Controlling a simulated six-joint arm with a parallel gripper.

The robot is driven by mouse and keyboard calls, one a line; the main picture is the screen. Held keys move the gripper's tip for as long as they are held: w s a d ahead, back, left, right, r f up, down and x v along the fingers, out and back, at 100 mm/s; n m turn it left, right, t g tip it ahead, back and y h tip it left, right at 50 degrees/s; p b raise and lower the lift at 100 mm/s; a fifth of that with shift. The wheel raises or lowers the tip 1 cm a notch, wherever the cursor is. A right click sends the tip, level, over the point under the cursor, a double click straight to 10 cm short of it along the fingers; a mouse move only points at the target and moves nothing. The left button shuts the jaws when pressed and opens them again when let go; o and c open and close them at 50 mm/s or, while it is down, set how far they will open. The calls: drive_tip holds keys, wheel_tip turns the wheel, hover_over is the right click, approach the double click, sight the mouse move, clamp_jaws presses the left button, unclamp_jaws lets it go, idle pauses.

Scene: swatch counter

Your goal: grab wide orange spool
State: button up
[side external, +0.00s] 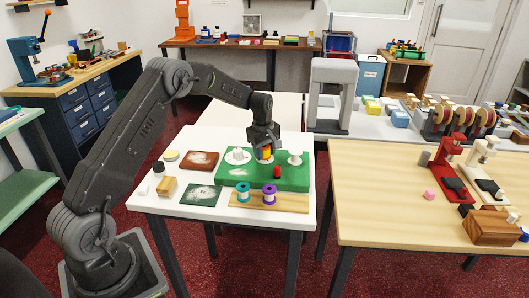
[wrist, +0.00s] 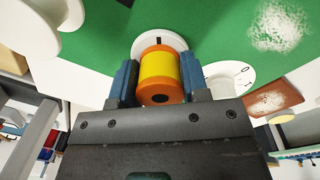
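The wide orange spool (wrist: 159,77) has orange ends and a yellow winding around its middle. It stands between the two blue fingers of my gripper (wrist: 160,80) in the wrist view, with no visible gap on either side. A white disc (wrist: 145,43) shows at its far end. In the side view the orange spool (side external: 265,154) is partly hidden by my gripper (side external: 264,148), low over the green board (side external: 240,178). I cannot tell whether it is clear of the disc.
White pegs on discs stand left (side external: 238,155) and right (side external: 295,159) of the spool on the board. A red spool (side external: 277,172) stands in front. Teal (side external: 243,193) and purple (side external: 269,194) spools stand on a wooden strip (side external: 297,202).

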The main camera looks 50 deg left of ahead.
drive_tip(key=c, duration=0.3)
drive_tip(key=shift+r, duration=0.15)
drive_tip(key=shift+c, duration=0.2)
